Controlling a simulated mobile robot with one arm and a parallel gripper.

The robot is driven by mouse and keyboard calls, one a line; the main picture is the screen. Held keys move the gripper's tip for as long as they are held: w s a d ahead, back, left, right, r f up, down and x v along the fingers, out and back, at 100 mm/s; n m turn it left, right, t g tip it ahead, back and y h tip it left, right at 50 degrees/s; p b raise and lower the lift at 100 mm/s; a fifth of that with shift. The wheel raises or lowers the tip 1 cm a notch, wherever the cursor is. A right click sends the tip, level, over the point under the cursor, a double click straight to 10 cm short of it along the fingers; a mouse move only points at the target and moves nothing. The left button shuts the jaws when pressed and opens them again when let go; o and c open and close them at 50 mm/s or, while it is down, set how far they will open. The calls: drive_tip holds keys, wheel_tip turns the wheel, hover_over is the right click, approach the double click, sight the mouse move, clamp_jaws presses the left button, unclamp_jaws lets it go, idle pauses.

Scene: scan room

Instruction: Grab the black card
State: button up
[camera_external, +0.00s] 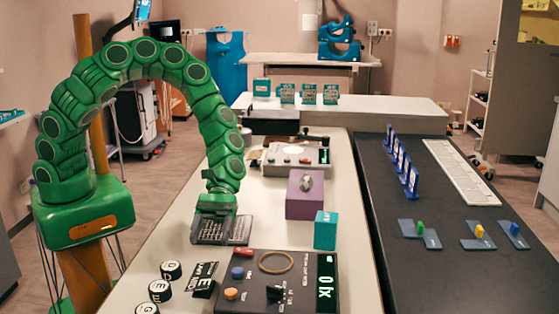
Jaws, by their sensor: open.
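My green segmented arm arches over the light table, and my gripper (216,210) points down over a dark grey panel (208,231) with rows of small marks. The gripper is open; its fingertips are small and partly hidden against the panel, so I cannot tell whether they touch it. A small black card with white lettering (204,274) stands tilted on the table in front of the panel, nearer the camera. It is apart from my gripper. I cannot tell for sure which of the dark flat things is the black card.
Black lettered cylinders (160,290) stand left of the card. A dark control box (262,282) with knobs and a green display is on its right. A purple box (305,194) and a teal block (325,230) stand further right. A black table (456,268) adjoins on the right.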

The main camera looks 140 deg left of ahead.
sight(205, 268)
drive_tip(key=shift+a+f+n, duration=0.3)
drive_tip(key=shift+w+f, duration=0.1)
drive_tip(key=shift+w, duration=0.05)
drive_tip(key=shift+x, duration=5.8)
drive_tip(key=c, duration=0.8)
